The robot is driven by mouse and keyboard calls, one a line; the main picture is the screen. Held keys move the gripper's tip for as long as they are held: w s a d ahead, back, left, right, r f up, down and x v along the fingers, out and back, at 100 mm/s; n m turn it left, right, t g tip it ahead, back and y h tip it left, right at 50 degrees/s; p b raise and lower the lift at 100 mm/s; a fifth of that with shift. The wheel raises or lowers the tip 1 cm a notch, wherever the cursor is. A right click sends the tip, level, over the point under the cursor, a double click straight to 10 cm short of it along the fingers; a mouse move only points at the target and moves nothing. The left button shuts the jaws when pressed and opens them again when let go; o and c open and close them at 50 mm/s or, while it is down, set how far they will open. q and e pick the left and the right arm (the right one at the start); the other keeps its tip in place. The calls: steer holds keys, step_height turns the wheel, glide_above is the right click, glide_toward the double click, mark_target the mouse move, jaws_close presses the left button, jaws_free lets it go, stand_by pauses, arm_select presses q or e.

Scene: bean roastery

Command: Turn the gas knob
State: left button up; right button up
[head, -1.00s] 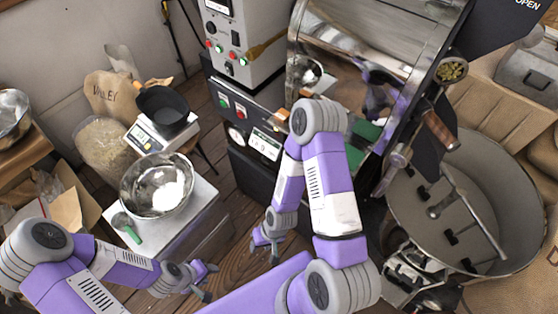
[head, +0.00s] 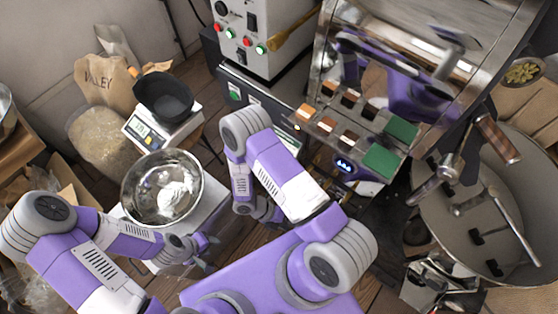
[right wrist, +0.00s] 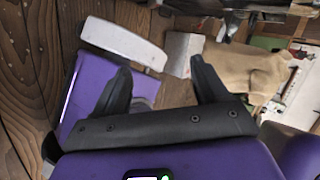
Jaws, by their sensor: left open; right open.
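No gas knob can be made out for certain. The roaster's control box (head: 262,35) at the top has a black dial (head: 221,8), switches and lit buttons. A dark lower cabinet (head: 240,90) stands below it, partly hidden by my right arm. My left gripper (head: 210,252) is open and empty, beside the white stand with the steel bowl. My right gripper is mostly hidden behind its own arm in the head view. In the right wrist view my right gripper (right wrist: 160,78) is open, with nothing between its fingers.
A steel bowl (head: 135,192) and a scale (head: 140,133) bearing a black pan (head: 163,96) stand at the left. The shiny roaster (head: 430,45) and round cooling tray (head: 425,205) fill the right. Green pads (head: 381,161) lie on the ledge between.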

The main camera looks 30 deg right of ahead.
steer(key=w+d+r+n+t+h+b, duration=0.1)
steer(key=w+r+n+t+h, duration=0.2)
steer(key=w+n+t+h, duration=0.5)
steer(key=w+r+n+t+h+b, duration=0.1)
steer(key=w+r+n+t+h, duration=0.15)
steer(key=w+n+t, duration=0.65)
steer(key=w+d+n+g+b, duration=0.1)
steer(key=w+d+n+g, duration=0.1)
steer(key=d, duration=0.5)
steer(key=w+g, duration=0.1)
steer(key=w, duration=0.1)
steer(key=shift+w+n, duration=0.4)
steer(key=shift+y, duration=0.25)
steer(key=c, duration=1.1)
steer(key=shift+o, duration=0.2)
